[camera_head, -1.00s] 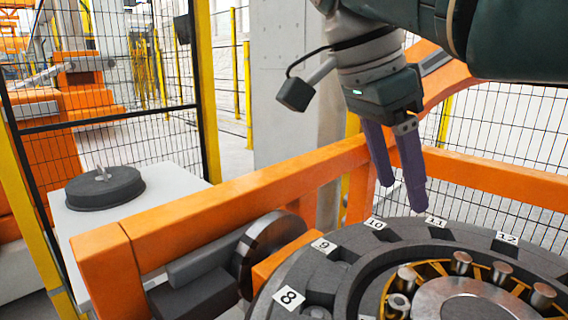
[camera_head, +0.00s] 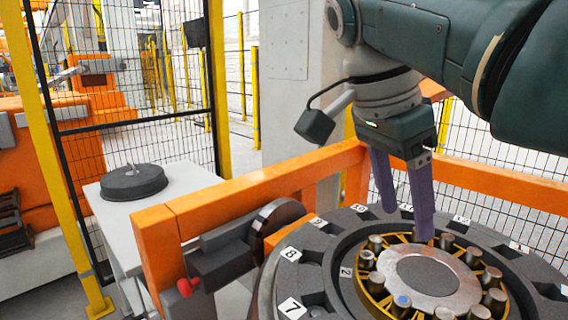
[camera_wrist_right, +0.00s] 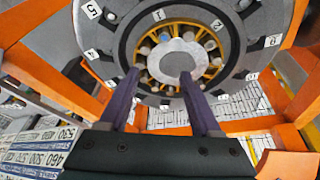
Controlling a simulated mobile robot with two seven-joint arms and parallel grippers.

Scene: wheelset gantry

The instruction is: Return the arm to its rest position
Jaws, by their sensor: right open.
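My right arm (camera_head: 430,50) comes in from the upper right in the head view. Its gripper (camera_head: 406,222) has two purple fingers pointing down, apart and empty, in front of the far rim of the numbered wheel (camera_head: 283,292). In the right wrist view the two fingers (camera_wrist_right: 158,80) stand apart, with the wheel hub (camera_wrist_right: 178,62) beyond them and nothing between them. Whether the fingertips touch the wheel cannot be told. My left gripper is not in view.
An orange frame (camera_head: 240,200) surrounds the wheel. A dark round disc (camera_head: 133,183) lies on a white table (camera_head: 180,182) at left. A yellow post (camera_head: 45,150) and mesh fence (camera_head: 130,90) stand behind. A red knob (camera_head: 186,288) sticks out at the frame's front.

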